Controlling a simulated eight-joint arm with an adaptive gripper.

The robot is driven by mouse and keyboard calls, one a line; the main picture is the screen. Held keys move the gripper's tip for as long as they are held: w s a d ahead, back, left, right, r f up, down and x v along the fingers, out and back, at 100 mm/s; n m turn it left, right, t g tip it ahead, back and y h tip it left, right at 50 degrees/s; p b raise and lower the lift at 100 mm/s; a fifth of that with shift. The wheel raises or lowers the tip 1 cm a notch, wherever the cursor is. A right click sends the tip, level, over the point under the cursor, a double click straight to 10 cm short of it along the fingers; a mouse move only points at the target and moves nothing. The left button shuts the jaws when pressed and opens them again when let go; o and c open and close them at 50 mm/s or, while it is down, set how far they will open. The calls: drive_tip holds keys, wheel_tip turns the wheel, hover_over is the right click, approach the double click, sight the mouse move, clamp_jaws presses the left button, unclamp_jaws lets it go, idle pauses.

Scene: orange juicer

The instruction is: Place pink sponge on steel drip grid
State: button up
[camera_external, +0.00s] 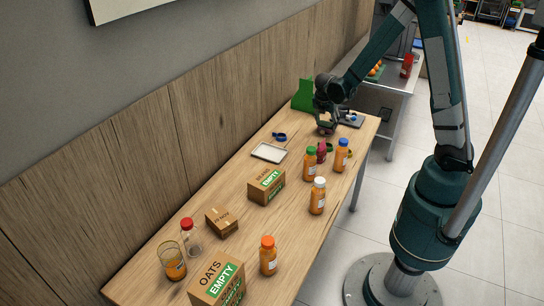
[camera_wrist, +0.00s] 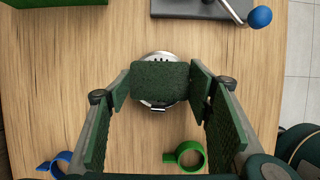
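My gripper (camera_wrist: 160,92) has its two finger pads against the sides of a block-shaped sponge (camera_wrist: 160,82) in the wrist view. The face towards the camera is dark green and rough. In the external view, a pinkish edge of the sponge (camera_external: 325,131) shows under my gripper (camera_external: 326,124). A round steel drip grid (camera_wrist: 157,55) with dark slots lies directly below the sponge in the wrist view, and the sponge covers most of it. I cannot tell whether the sponge touches the grid. The grid is hidden in the external view.
A grey slab (camera_wrist: 190,9) with a blue-knobbed lever (camera_wrist: 260,16) lies beyond the grid. A green ring (camera_wrist: 187,155) and a blue ring (camera_wrist: 60,162) lie nearer. Orange bottles (camera_external: 310,165), boxes (camera_external: 267,187) and a white tray (camera_external: 269,152) stand along the wooden table (camera_external: 150,260).

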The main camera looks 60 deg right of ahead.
drive_tip(key=o, duration=0.6)
drive_tip(key=shift+r, duration=0.1)
drive_tip(key=p+v, duration=0.2)
drive_tip(key=v, duration=1)
drive_tip(key=shift+a+p, duration=0.1)
drive_tip(key=shift+p, duration=0.3)
